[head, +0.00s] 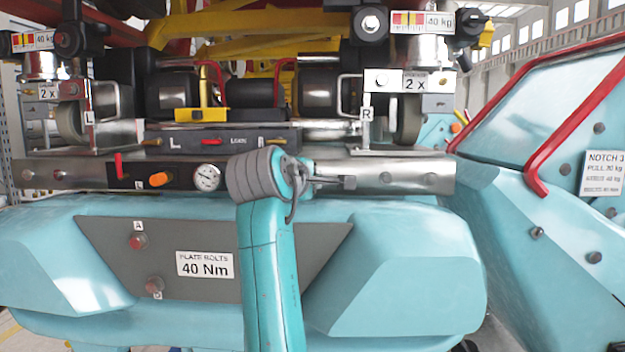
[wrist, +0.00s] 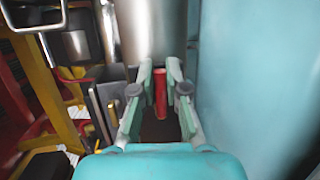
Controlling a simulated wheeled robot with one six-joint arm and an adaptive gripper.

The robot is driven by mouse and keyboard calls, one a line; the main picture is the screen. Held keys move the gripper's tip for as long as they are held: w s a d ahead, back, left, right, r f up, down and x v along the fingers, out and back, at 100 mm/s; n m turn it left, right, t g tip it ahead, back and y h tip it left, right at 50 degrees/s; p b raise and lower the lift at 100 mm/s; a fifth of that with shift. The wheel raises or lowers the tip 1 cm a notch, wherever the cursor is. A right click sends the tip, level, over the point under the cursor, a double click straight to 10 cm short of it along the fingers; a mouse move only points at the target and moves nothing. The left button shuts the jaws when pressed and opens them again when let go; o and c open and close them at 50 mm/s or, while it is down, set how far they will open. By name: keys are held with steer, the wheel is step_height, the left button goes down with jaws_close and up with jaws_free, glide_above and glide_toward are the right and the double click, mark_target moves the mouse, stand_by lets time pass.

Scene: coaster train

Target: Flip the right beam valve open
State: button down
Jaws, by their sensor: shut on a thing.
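In the wrist view, a red lever (wrist: 160,90), the beam valve handle, stands between the pale green fingers of my gripper (wrist: 160,78). The fingers are shut on it. In the head view, my grey wrist and teal arm cover the middle of the steel beam (head: 395,176), and they hide my fingers and the held lever. Another red valve lever (head: 119,166) is in plain view at the beam's left end, pointing up. The beam's right end is bare metal with bolts.
An orange knob (head: 160,179) and a round gauge (head: 206,177) sit on the beam left of my arm. Above is a dark panel (head: 180,141) with L and LOCK marks. A teal body with a red rail (head: 580,125) stands at right.

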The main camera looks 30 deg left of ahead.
steer(key=shift+f, duration=0.1)
steer(key=c, duration=1.2)
jaws_free()
steer(key=v, duration=1.2)
